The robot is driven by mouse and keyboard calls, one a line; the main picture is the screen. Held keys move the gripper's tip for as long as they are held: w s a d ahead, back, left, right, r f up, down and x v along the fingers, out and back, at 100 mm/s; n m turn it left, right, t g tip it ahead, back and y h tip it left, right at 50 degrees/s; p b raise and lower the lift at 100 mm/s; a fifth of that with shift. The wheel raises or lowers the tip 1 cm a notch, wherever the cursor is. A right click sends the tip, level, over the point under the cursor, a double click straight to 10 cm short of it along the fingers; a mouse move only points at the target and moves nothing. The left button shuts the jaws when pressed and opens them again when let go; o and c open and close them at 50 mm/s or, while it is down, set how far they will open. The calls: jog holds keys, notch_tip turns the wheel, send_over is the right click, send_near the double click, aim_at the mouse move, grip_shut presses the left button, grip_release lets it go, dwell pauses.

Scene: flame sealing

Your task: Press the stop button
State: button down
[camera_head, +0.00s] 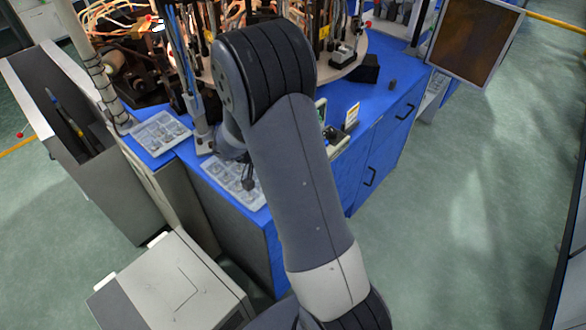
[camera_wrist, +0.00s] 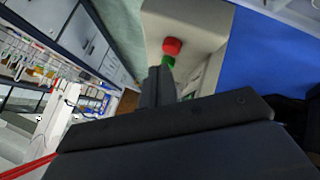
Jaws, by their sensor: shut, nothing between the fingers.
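The red button (camera_wrist: 172,46) shows in the wrist view on a beige panel (camera_wrist: 205,22). A green button (camera_wrist: 168,61) sits just below it in the picture and is partly covered by my fingers. My gripper (camera_wrist: 163,70) is shut and empty, its fingertips pointing toward the buttons. In the picture the tips overlap the green button, with the red one just beyond them. I cannot tell whether the tips touch the panel. In the head view my own arm covers the buttons and most of the gripper.
The blue workbench (camera_head: 352,188) carries a machine with hoses, a tray of small parts (camera_head: 158,133) and a second tray (camera_head: 226,173) beside my arm. A grey-white cabinet (camera_head: 170,290) stands at front left. A screen (camera_head: 475,38) is at back right. The green floor at right is clear.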

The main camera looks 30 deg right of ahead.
jog(key=shift+f+b, duration=0.2)
jog(key=shift+b, duration=0.1)
jog(key=shift+f+b, duration=0.25)
jog(key=shift+b, duration=0.35)
jog(key=shift+f+b, duration=0.5)
jog(key=shift+b, duration=0.2)
dwell(0.5)
jog(key=shift+r, duration=0.95)
notch_tip(320, 180, up, 5)
jog(key=shift+p, duration=1.25)
